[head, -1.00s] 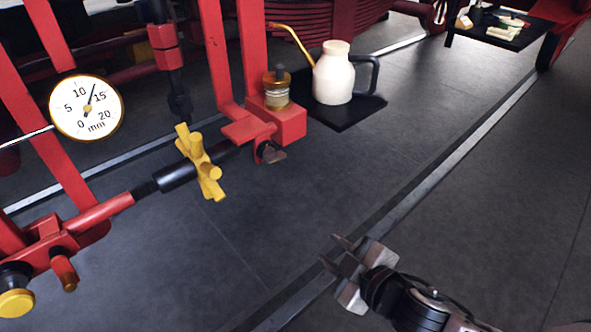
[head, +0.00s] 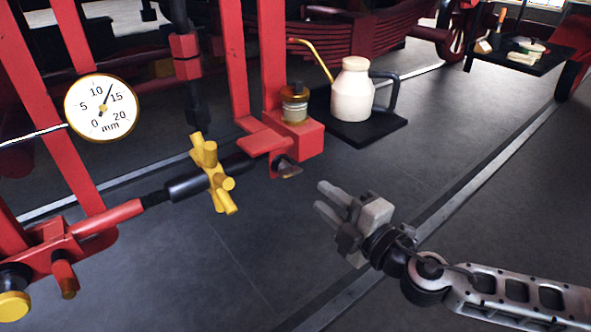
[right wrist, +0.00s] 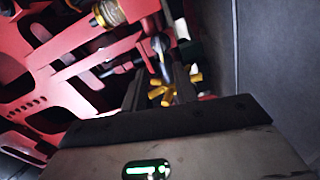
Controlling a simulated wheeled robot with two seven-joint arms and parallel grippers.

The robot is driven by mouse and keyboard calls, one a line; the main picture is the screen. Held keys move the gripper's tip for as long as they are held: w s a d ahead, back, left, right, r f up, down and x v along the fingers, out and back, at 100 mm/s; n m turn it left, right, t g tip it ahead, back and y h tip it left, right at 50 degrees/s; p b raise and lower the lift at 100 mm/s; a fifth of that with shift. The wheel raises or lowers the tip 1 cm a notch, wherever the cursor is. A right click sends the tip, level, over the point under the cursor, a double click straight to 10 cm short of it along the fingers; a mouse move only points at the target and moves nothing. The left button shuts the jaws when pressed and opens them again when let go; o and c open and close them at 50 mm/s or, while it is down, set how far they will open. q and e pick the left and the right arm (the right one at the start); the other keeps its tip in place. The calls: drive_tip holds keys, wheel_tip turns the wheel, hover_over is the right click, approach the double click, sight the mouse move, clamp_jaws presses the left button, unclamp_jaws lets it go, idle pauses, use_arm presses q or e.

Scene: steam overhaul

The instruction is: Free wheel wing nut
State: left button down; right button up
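My left gripper is not in view.
A white dial gauge (head: 101,108) marked in mm stands at the left. A brass-topped glass cup (head: 295,104) sits on the red block. A cream oil can (head: 352,92) stands on a black mat behind. Open floor lies to the right, crossed by a rail.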

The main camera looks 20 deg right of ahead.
sight(294, 174)
drive_tip(key=p+x, duration=0.1)
drive_tip(key=x, duration=0.8)
drive_tip(key=shift+w+a, duration=0.1)
drive_tip(key=shift+w, duration=0.1)
drive_tip(key=shift+c, duration=0.3)
clamp_jaws()
